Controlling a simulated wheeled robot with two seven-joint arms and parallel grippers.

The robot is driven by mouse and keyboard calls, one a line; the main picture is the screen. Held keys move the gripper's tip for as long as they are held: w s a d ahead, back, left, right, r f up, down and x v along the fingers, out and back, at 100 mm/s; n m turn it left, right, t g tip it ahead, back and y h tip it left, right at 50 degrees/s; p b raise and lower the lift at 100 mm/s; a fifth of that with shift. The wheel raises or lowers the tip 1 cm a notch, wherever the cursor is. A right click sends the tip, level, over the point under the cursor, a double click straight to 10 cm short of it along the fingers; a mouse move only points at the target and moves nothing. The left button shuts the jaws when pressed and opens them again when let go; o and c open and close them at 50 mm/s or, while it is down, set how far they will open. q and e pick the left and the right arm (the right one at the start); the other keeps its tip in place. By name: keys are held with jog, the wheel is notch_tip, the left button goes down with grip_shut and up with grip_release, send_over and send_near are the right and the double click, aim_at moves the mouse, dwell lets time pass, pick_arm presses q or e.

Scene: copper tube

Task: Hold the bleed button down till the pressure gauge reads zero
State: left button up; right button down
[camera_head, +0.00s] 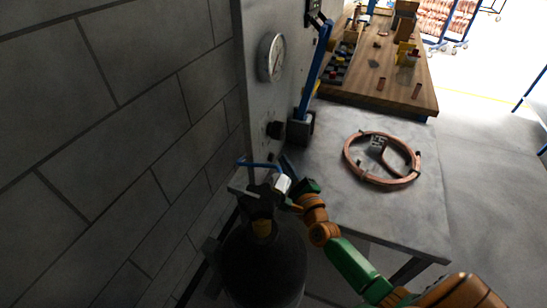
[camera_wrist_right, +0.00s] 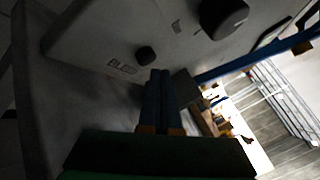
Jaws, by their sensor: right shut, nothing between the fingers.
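The round pressure gauge (camera_head: 272,57) is on the grey panel in the head view; its face is seen at a slant and I cannot read the needle. In the right wrist view, a small black button (camera_wrist_right: 145,56) stands out beside the "BLEED" label (camera_wrist_right: 122,67). I cannot pick it out in the head view. My right gripper (camera_head: 287,163) is shut and empty, low in front of the panel. Its blue fingers (camera_wrist_right: 160,74) point toward the panel, just below the button in the wrist view; contact is not visible. My left gripper is not in view.
A larger black knob (camera_wrist_right: 223,17) is on the panel. A dark gas cylinder (camera_head: 262,265) stands below my right gripper. A blue lever (camera_head: 315,70) rises beside the panel. A copper coil (camera_head: 382,181) lies on the grey bench (camera_head: 330,185). A wooden table (camera_head: 395,92) stands behind.

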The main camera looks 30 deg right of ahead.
jog(key=shift+s+d, duration=1.65)
jog(key=shift+s, duration=0.25)
